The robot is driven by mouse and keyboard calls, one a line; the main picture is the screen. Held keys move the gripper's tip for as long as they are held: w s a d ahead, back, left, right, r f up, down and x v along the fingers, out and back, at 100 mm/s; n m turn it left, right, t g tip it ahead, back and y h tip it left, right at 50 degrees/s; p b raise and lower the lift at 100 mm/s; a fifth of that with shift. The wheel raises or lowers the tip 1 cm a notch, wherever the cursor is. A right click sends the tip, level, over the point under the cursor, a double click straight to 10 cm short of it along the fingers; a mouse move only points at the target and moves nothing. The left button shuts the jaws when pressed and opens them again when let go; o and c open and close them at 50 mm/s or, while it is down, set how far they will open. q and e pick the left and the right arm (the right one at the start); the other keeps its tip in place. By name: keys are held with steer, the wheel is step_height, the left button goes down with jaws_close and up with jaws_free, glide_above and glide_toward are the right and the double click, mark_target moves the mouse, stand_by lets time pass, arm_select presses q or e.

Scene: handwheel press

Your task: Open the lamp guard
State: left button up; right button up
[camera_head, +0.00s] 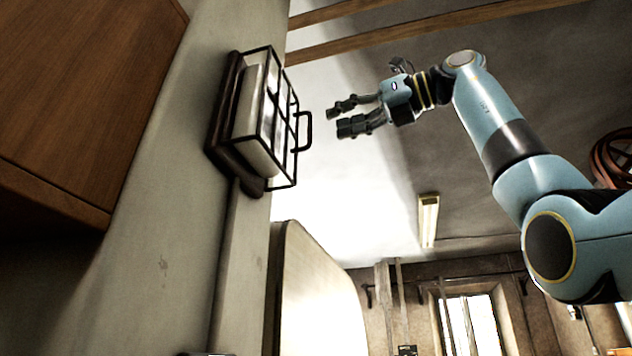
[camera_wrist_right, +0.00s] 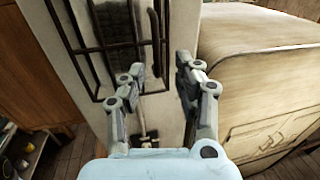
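The lamp guard (camera_head: 285,120) is a black wire cage with a handle (camera_head: 303,131) on its right side. It sits closed over a pale lamp (camera_head: 256,120) on the wall. My right gripper (camera_head: 342,117) is open and empty, a short way right of the handle, with its fingers pointing at it. In the right wrist view the guard's dark bars (camera_wrist_right: 110,40) run ahead of the open fingers (camera_wrist_right: 160,75), and nothing lies between the fingertips. My left gripper is in neither view.
A brown wooden cabinet (camera_head: 80,100) hangs left of the lamp. A pale rounded panel (camera_head: 315,295) stands below the lamp to the right. A ceiling light (camera_head: 428,220) is farther back. The space between my right gripper and the guard looks clear.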

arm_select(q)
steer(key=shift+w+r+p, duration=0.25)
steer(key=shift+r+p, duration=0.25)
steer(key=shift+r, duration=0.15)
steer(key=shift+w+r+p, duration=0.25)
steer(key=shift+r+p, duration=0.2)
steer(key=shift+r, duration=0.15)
arm_select(e)
steer(key=x, duration=0.6)
steer(key=shift+s+a, duration=0.1)
steer(key=shift+s, duration=0.05)
steer(key=shift+s, duration=0.1)
steer(key=shift+r, duration=0.1)
steer(key=shift+c, duration=0.7)
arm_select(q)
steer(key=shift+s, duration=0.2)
arm_select(e)
jaws_close()
